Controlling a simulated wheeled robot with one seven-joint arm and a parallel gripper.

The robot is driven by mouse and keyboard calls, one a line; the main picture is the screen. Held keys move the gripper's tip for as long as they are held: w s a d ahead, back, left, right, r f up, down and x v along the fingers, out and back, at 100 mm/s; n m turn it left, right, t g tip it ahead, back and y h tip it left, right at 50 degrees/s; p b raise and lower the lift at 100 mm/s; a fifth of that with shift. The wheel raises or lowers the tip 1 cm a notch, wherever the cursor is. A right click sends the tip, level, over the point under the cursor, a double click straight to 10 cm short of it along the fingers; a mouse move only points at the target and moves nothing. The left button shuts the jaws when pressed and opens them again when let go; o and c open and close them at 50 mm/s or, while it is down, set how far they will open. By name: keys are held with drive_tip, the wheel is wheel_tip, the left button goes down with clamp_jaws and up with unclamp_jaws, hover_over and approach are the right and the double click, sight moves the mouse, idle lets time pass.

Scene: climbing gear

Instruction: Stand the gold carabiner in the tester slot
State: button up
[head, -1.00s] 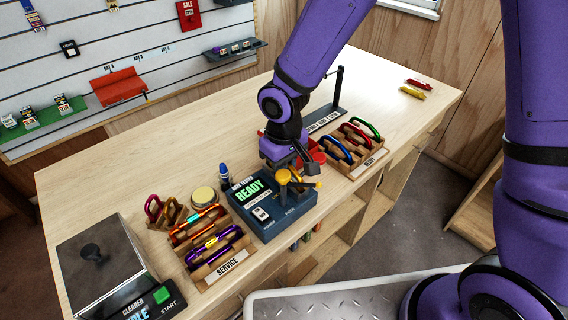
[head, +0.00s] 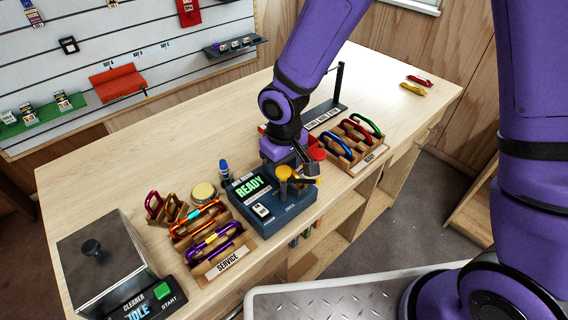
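The tester (head: 262,213) is a dark blue box whose screen reads READY. A yellow round-topped post (head: 284,173) stands on its right part. My gripper (head: 306,172) is low over the tester's right end, just behind and right of the post. The gold carabiner (head: 306,181) shows as a small gold piece at the fingertips, and the gripper appears shut on it. Most of the carabiner and the tester slot are hidden by the post and the gripper, so I cannot tell whether the carabiner sits in the slot.
Left of the tester is the SERVICE rack (head: 229,262) with several carabiners. Right is a READY rack (head: 345,165) with blue, red and green ones. A blue-capped bottle (head: 225,172) and a round tin (head: 204,195) stand close behind. The cleaner (head: 95,262) is at far left.

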wheel_tip(320, 180, up, 11)
drive_tip(key=shift+f, duration=0.1)
drive_tip(key=s+d+r+m+t, duration=0.3)
drive_tip(key=d+r, duration=1)
drive_tip(key=d, duration=0.1)
drive_tip(key=s+d+r+m+t, duration=0.2)
drive_tip(key=s+d+r+m, duration=0.2)
drive_tip(key=s+d, duration=0.7)
wheel_tip(320, 180, up, 2)
drive_tip(key=shift+s+d+r, duration=0.2)
drive_tip(key=shift+s+d, duration=0.15)
drive_tip(key=shift+s, duration=0.45)
